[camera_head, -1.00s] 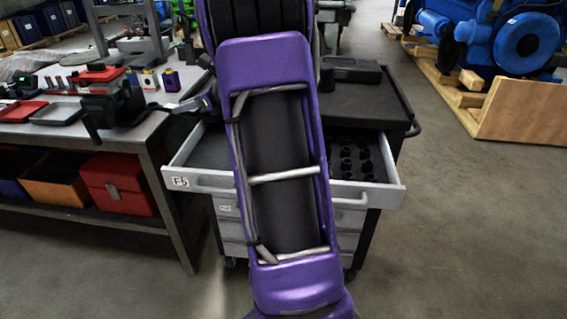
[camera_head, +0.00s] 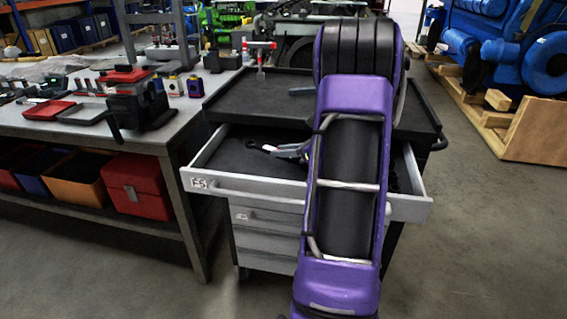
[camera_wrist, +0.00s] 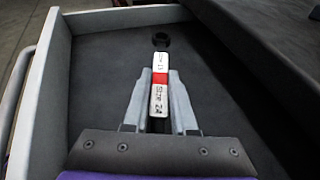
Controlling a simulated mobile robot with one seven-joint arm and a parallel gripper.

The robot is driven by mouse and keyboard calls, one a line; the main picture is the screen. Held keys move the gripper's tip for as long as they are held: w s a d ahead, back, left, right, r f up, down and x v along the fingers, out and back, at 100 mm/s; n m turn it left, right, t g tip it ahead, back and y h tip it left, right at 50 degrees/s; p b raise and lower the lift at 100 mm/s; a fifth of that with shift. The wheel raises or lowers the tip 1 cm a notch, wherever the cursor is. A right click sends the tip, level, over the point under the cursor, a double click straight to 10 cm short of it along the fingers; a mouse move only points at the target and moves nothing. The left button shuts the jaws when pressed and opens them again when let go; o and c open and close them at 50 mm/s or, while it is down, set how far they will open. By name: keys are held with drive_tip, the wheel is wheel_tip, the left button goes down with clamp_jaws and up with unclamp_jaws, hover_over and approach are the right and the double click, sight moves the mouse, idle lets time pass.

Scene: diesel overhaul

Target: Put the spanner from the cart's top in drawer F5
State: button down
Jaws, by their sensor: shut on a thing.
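Drawer F5 (camera_head: 205,185), the cart's top drawer, stands pulled open, its label at the front left. My gripper (camera_wrist: 160,88) is shut on the spanner (camera_wrist: 160,92), which has a dark ring end, a pale labelled shank and a red band. The ring end points away from my gripper. Both are over the left part of the drawer, inside its walls; the spanner's tip also shows in the head view (camera_head: 264,148). I cannot tell whether the spanner touches the drawer floor. Its near end is hidden between my fingers.
The cart's black top (camera_head: 240,100) overhangs the drawer's back and carries a blue-grey handled item (camera_head: 302,91). A red-and-grey tool (camera_head: 260,58) stands at its far left edge. The workbench (camera_head: 150,135) is close on the left.

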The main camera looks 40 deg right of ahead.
sight(288, 160)
drive_tip(key=shift+f, duration=1.6)
drive_tip(key=shift+f+b, duration=0.2)
drive_tip(key=shift+b, duration=0.15)
drive_tip(key=c, duration=0.7)
unclamp_jaws()
drive_tip(key=shift+r, duration=0.1)
drive_tip(key=shift+s+r, duration=0.15)
drive_tip(key=shift+r, duration=0.05)
drive_tip(key=p+v, duration=0.1)
drive_tip(key=v, duration=1)
drive_tip(key=shift+s+d+r, duration=0.15)
drive_tip(key=shift+s, duration=0.15)
